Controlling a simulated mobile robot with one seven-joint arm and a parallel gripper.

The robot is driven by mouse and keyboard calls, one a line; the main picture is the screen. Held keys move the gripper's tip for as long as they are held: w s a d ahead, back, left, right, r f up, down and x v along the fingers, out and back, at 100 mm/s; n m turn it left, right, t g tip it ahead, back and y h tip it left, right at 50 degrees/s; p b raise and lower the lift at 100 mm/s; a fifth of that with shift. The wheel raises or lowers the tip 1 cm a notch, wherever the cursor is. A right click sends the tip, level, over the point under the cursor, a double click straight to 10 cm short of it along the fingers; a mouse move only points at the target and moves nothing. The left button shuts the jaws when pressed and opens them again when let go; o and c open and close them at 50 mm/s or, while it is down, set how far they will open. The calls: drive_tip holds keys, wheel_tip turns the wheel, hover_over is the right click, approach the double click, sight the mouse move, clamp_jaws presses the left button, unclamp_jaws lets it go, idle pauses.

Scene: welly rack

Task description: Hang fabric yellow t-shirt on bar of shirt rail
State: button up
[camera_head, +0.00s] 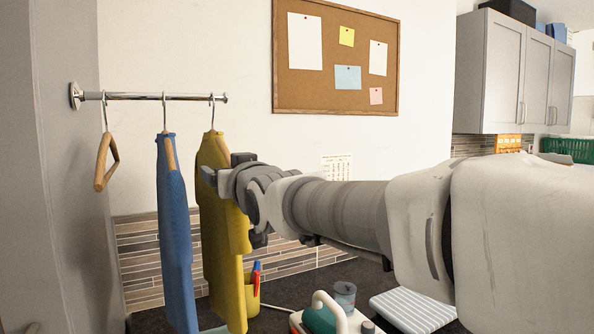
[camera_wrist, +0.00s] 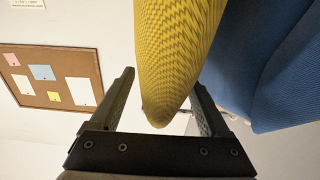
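The yellow t-shirt (camera_head: 222,240) hangs on a hanger with a wooden body, whose metal hook appears to be over the bar (camera_head: 140,97) of the shirt rail near its right end. My gripper (camera_head: 208,174) is at the shirt's upper right side, below the bar. In the wrist view my gripper (camera_wrist: 162,80) is open, with the yellow t-shirt (camera_wrist: 178,50) between and beyond its fingers. A clear gap shows on the left finger's side; the right finger is close to the cloth, and whether it touches is unclear.
A blue shirt (camera_head: 173,230) and an empty wooden hanger (camera_head: 104,160) hang further left on the bar. A yellow cup (camera_head: 251,298), a container with a white handle (camera_head: 322,318) and a striped board (camera_head: 410,310) are below. A corkboard (camera_head: 335,55) is on the wall.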

drive_tip(key=shift+s+f, duration=0.1)
drive_tip(key=b+v, duration=0.2)
drive_tip(key=v, duration=1.5)
drive_tip(key=s+d+f+m+g+h, duration=0.2)
drive_tip(key=d+f+m+g+h, duration=0.35)
drive_tip(key=d+f, duration=1)
drive_tip(key=s+d+f+g+h, duration=0.2)
drive_tip(key=s+f, duration=0.3)
drive_tip(key=f, duration=0.2)
drive_tip(key=s+d+f+g+h, duration=0.2)
drive_tip(key=s+d+f, duration=0.1)
drive_tip(key=s+f, duration=0.2)
drive_tip(key=shift+s+d+f+m, duration=0.25)
drive_tip(key=shift+s+f+m, duration=0.2)
drive_tip(key=shift+f, duration=0.5)
